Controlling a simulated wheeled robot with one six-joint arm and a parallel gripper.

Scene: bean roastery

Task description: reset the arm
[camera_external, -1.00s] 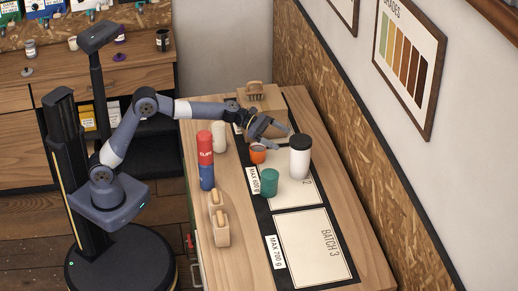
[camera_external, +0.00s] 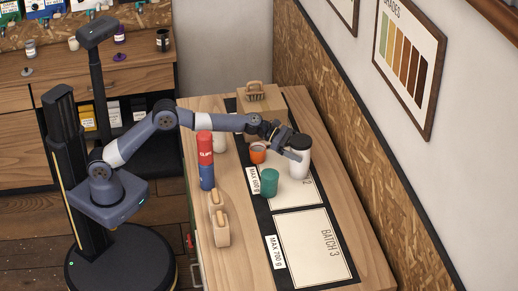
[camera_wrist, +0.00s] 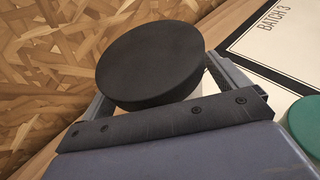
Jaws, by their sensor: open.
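My gripper (camera_external: 289,147) is open above the table, at the upper left of the white canister (camera_external: 298,173) with a black lid (camera_external: 300,142). In the wrist view the black lid (camera_wrist: 150,60) shows between the two open fingers (camera_wrist: 168,92); whether they touch the canister I cannot tell. An orange cup (camera_external: 258,153) stands just left of my gripper. A green cup (camera_external: 269,182) stands in front of it, and its edge shows at the right of the wrist view (camera_wrist: 306,122).
The Batch 3 mat (camera_external: 305,250) is clear. A chipboard wall (camera_external: 350,130) borders the right.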

